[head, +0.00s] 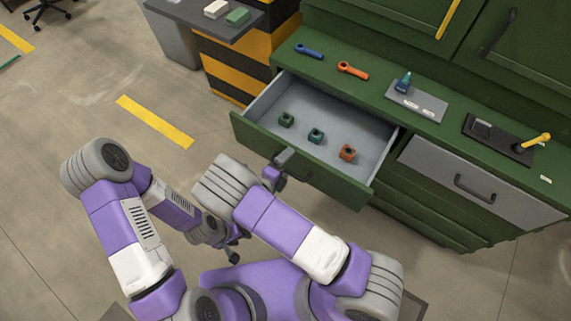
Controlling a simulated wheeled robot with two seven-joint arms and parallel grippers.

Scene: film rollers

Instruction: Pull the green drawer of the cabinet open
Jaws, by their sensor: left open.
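The green drawer (330,183) of the cabinet (430,185) is pulled out, and its grey inside (335,112) shows. Three small nut-like parts lie in it: a green one (286,120), a teal one (316,136) and an orange-brown one (348,152). My right gripper (281,164) is at the middle of the drawer's front.
On the cabinet top lie a blue wrench (309,52), an orange wrench (353,71), a grey plate (416,103) and a black tray (498,140). A grey drawer (482,180) to the right is shut. A striped black-and-yellow stand (232,70) is at the left.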

